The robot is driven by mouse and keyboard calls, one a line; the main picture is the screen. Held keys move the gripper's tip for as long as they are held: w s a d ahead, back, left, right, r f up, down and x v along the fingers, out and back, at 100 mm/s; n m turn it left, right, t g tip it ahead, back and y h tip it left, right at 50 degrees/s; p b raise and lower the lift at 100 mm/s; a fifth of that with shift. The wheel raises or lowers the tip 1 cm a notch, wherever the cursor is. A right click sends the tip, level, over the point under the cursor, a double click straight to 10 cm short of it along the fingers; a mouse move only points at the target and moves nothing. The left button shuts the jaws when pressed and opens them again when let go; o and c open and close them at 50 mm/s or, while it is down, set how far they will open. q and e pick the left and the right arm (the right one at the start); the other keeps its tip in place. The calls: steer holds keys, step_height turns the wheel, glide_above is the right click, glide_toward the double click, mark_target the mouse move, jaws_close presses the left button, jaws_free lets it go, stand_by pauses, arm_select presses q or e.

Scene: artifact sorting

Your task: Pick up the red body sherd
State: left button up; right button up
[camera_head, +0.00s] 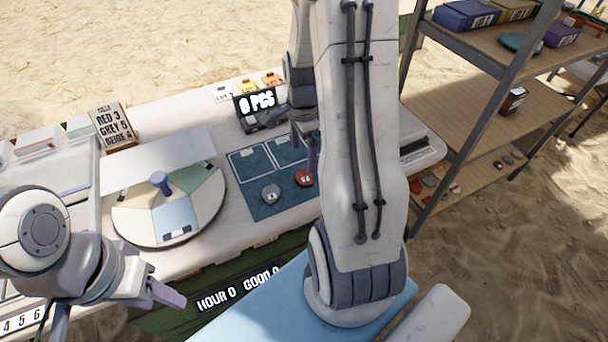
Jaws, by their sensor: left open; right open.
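The red body sherd (304,178) lies on the dark teal mat (257,211), close to the mat's right side. A grey sherd (270,193) lies on the mat just left of it. My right gripper (305,150) is open, fingers pointing down, just behind and above the red sherd in the picture. It holds nothing that I can see, and my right arm hides part of it. My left gripper (115,308) is open and empty at the lower left, in front of the table and far from the sherd.
A round sorting turntable (128,227) with a blue knob and coloured sectors stands left of the mat. A small display (257,106) stands behind the mat. A labelled box (111,127) is at the back left. A shelf rack (470,120) rises on the right. My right arm hides the table's right part.

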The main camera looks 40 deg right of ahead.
mark_target(304, 177)
step_height(304, 177, down, 3)
steer(key=shift+f, duration=0.15)
steer(key=shift+w+d+f, duration=0.1)
steer(key=shift+d+f, duration=0.1)
steer(key=shift+f, duration=1.15)
steer(key=shift+w+d+f, duration=0.1)
steer(key=shift+d+f, duration=0.05)
steer(key=shift+f, duration=1.15)
steer(key=c, duration=1.3)
